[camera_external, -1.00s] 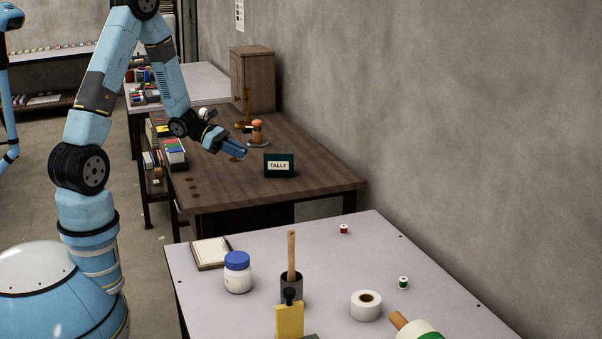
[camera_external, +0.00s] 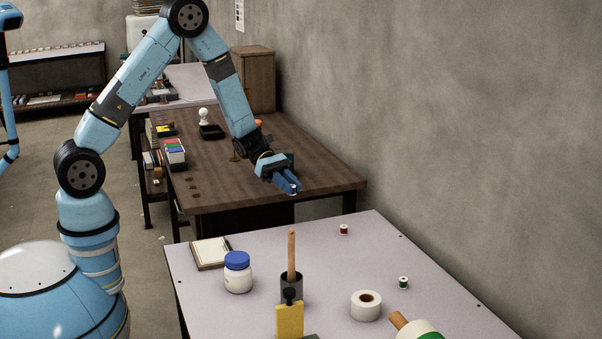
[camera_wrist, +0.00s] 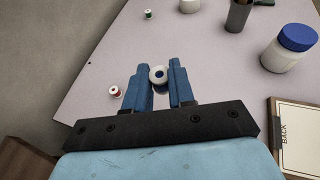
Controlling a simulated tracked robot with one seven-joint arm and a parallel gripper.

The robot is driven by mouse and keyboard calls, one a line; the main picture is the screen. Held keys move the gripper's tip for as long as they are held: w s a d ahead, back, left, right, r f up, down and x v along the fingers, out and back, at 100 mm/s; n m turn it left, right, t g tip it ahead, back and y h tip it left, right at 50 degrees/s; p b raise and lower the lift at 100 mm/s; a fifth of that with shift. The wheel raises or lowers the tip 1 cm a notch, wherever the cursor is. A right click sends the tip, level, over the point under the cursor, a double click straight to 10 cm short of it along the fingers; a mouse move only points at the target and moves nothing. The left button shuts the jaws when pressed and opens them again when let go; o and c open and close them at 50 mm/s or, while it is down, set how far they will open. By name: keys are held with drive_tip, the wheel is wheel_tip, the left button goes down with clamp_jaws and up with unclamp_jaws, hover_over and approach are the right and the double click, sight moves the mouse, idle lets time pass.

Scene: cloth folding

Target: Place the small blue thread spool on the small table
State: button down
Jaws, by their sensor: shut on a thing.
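In the wrist view the two blue fingers of my gripper (camera_wrist: 158,75) are shut on a small spool (camera_wrist: 158,72) with a white rim. Its thread is mostly hidden, with only a dark blue centre showing. A white tip of the spool shows at the fingertips in the external view (camera_external: 294,190). Which table is the small one cannot be told.
A wall (camera_external: 450,120) stands right.

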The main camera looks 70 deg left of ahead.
drive_tip(key=d+f+m+g, duration=0.1)
drive_tip(key=d+m+g, duration=0.15)
drive_tip(key=d, duration=0.75)
hover_over(350, 248)
drive_tip(key=shift+h, duration=0.3)
drive_tip(key=f, duration=0.9)
drive_tip(key=shift+s+f, duration=0.35)
drive_tip(key=shift+f, duration=0.05)
drive_tip(key=shift+w+f, duration=0.25)
drive_tip(key=shift+f, duration=1.55)
drive_tip(key=shift+f, duration=0.1)
drive_tip(key=c, duration=1)
unclamp_jaws()
drive_tip(key=shift+o, duration=0.2)
